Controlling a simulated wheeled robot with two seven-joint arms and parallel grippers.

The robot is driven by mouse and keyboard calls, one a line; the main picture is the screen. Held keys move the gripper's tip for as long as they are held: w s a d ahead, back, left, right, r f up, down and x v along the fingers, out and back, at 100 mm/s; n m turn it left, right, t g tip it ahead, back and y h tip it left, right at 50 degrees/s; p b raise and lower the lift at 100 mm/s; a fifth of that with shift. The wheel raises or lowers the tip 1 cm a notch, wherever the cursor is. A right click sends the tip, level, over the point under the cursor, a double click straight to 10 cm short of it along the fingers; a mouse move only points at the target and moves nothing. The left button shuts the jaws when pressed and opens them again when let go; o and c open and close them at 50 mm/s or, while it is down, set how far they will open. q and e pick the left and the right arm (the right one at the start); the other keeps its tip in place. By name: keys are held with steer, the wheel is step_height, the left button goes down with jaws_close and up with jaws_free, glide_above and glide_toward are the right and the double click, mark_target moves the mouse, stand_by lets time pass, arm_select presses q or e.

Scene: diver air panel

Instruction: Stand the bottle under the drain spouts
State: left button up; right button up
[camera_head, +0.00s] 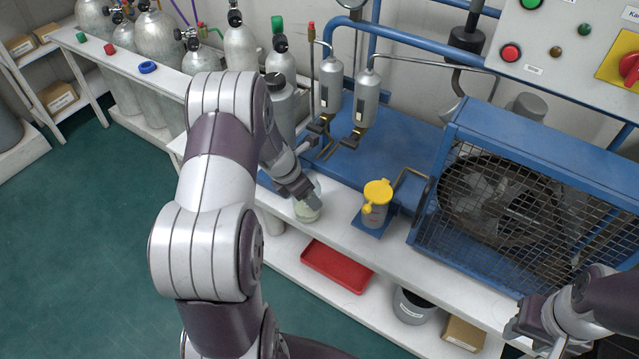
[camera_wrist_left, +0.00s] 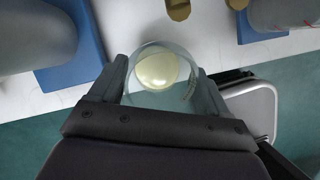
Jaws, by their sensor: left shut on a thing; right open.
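The small clear bottle (camera_head: 309,208) with pale contents is between the fingers of my left gripper (camera_head: 306,194), near the front edge of the white bench. In the left wrist view the round clear bottle (camera_wrist_left: 155,72) sits between both fingers of the left gripper (camera_wrist_left: 158,92). I cannot tell whether its base touches the bench. Two brass drain spouts (camera_head: 328,151) hang under the grey filter cylinders (camera_head: 331,85), behind the bottle. Brass ends (camera_wrist_left: 178,9) also show at the top of the wrist view. My right gripper (camera_head: 522,326) is open at the lower right, apart from everything.
A grey pot with a yellow cap (camera_head: 377,205) stands on a blue plate right of the bottle. A caged fan (camera_head: 505,195) stands further right. A red tray (camera_head: 337,266) lies on the lower shelf.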

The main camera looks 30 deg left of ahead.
mark_target(320, 185)
arm_select(q)
steer(key=w, duration=0.1)
steer(key=w+d, duration=0.2)
steer(key=w, duration=0.1)
steer(key=shift+f, duration=0.1)
steer(key=shift+b, duration=0.3)
steer(key=shift+s+f, duration=0.1)
steer(key=shift+f, duration=0.05)
steer(key=o, duration=1)
steer(key=shift+o, duration=0.2)
steer(key=shift+r, duration=0.35)
steer(key=p+v, duration=0.5)
steer(key=v, duration=0.7)
steer(key=s+d+r+m+g+y, duration=0.1)
steer(key=s+d+m, duration=0.6)
steer(key=m, duration=0.8)
steer(key=s+d+r+m+g+y, duration=0.1)
steer(key=s+d+m, duration=0.6)
steer(key=m, duration=0.9)
steer(key=shift+s+r+g, duration=0.3)
steer(key=shift+s+r, duration=0.5)
steer(key=shift+s, duration=0.1)
